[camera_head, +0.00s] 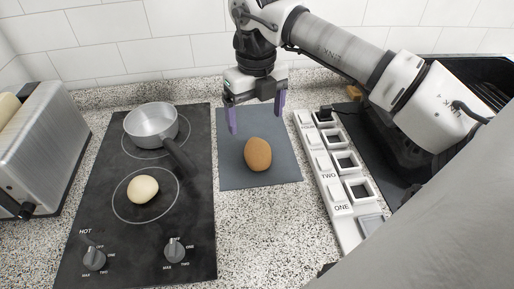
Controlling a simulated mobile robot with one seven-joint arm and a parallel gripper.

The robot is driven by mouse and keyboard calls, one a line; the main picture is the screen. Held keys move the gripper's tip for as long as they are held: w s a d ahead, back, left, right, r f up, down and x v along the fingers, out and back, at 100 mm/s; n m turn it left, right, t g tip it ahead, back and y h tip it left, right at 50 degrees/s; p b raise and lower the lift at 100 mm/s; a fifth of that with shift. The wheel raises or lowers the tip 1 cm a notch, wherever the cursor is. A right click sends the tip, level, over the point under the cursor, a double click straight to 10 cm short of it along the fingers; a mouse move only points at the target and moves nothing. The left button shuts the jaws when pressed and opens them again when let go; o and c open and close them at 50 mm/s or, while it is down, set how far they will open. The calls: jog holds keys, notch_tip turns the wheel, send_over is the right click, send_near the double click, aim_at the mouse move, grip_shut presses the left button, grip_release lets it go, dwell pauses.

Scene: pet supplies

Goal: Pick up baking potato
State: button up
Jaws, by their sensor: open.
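A brown, oval, rough-skinned item (257,154) that looks like the baking potato lies on a dark grey mat (236,177). A pale, smooth, roundish item (143,189) lies on the front ring of the black hob; I cannot tell for certain what it is. My gripper (256,118) points down above the back of the mat, with its two purple fingers spread apart and nothing between them. It appears a little behind and above the brown item, not touching it.
A metal saucepan (151,125) stands on the back ring of the hob (200,226), its dark handle angled toward the mat. A toaster (42,138) is at the left. A white socket strip (322,172) runs right of the mat. Speckled counter (258,220) in front of the mat is clear.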

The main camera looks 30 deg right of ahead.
send_over(257, 146)
notch_tip(257, 146, down, 5)
jog(key=shift+a+r+p, duration=0.1)
jog(key=shift+r+p, duration=0.05)
jog(key=shift+p, duration=0.15)
jog(key=shift+d+f+p, duration=0.2)
jog(key=shift+f+p, duration=0.9)
jog(key=shift+f, duration=1.6)
jog(key=c, duration=1.1)
